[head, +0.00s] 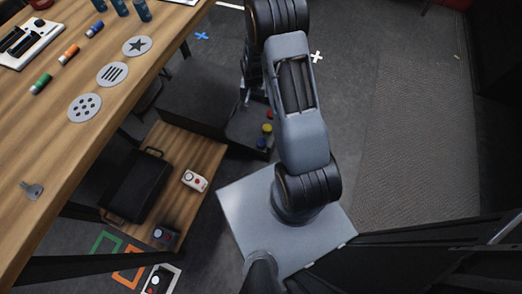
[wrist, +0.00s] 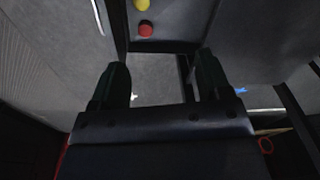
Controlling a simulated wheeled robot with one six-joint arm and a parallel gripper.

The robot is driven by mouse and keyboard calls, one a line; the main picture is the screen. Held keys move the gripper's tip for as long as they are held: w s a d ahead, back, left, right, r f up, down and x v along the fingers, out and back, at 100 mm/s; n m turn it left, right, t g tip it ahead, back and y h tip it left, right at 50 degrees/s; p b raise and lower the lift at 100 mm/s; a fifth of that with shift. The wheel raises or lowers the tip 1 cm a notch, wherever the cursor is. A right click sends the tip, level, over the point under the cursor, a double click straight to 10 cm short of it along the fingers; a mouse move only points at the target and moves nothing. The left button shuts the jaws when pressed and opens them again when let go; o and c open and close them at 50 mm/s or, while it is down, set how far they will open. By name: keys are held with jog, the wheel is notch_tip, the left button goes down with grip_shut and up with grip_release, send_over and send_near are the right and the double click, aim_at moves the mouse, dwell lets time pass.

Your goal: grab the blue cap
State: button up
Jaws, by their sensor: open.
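In the head view a short cylinder with a blue cap (head: 95,29) lies on the wooden table, beyond an orange one (head: 69,53) and a green one (head: 41,83). I cannot tell for certain which is the blue cap. My gripper (wrist: 162,84) is open and empty in the wrist view, its fingers apart over grey floor. In the head view it is mostly hidden by my arm, away from the table top.
The wooden table (head: 58,150) holds grey picture discs (head: 112,74), a key (head: 32,190) and blue bottles (head: 142,10). A low shelf below carries a black tray (head: 137,187) and a white box (head: 194,181). The floor at the right is clear.

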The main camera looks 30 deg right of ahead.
jog(key=m+g+b, duration=0.1)
jog(key=m+b, duration=0.1)
jog(key=b, duration=0.7)
send_over(261, 143)
notch_tip(261, 143, down, 32)
jog(key=shift+w, duration=0.15)
jog(key=shift+f+b, duration=1.75)
jog(key=shift+f, duration=1.4)
jog(key=shift+c, duration=0.2)
jog(key=shift+r, duration=0.1)
jog(key=c, duration=0.6)
